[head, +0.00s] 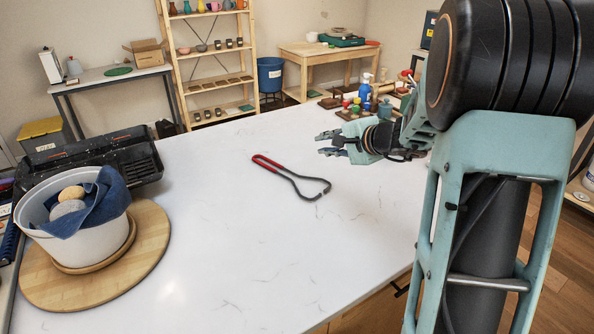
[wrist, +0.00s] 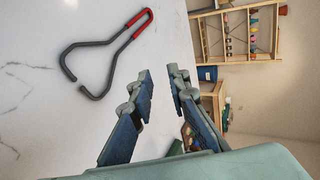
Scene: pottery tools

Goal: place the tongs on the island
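The tongs (head: 292,178) lie flat on the white marbled island top (head: 230,230), near its middle. They have a red grip at the bent end and dark metal arms that spread apart. They also show in the upper left of the wrist view (wrist: 95,43). My gripper (head: 325,144) is above the island, to the right of the tongs and apart from them. In the wrist view its two fingers (wrist: 160,83) stand apart with nothing between them.
A white pot (head: 75,230) with a blue cloth and round objects stands on a round wooden board (head: 150,255) at the left. A black tray (head: 125,160) lies behind it. Bottles and small jars (head: 365,90) stand at the far right corner.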

